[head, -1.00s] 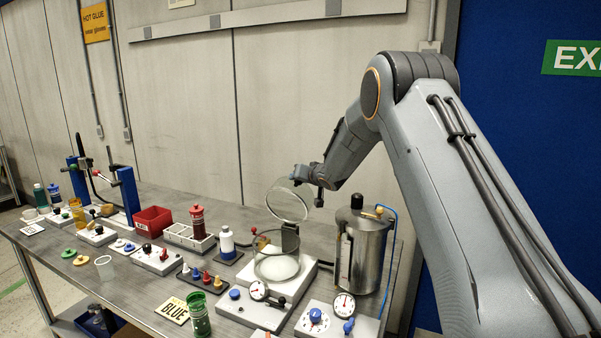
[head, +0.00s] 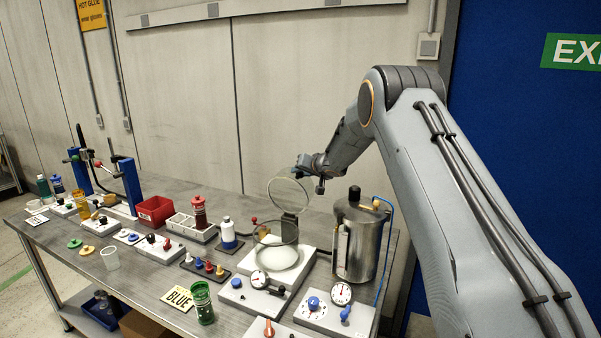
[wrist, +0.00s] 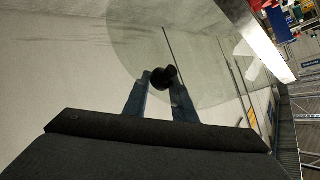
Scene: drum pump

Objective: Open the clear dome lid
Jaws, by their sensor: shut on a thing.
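The clear dome lid (head: 287,195) stands raised, close to upright, on its hinge at the back of a glass chamber (head: 276,255) on a white base. My gripper (head: 309,172) is at the lid's upper right edge in the head view. In the wrist view my gripper (wrist: 160,80) is shut on the lid's black knob (wrist: 163,77), with one finger on each side. The clear lid (wrist: 190,45) spreads behind the knob in that view. In the head view the knob and fingertips are too small to make out clearly.
A steel tank (head: 359,240) with a blue hose stands right of the chamber, below my arm. A gauge panel (head: 335,315) is in front. The wall behind the lid is bare.

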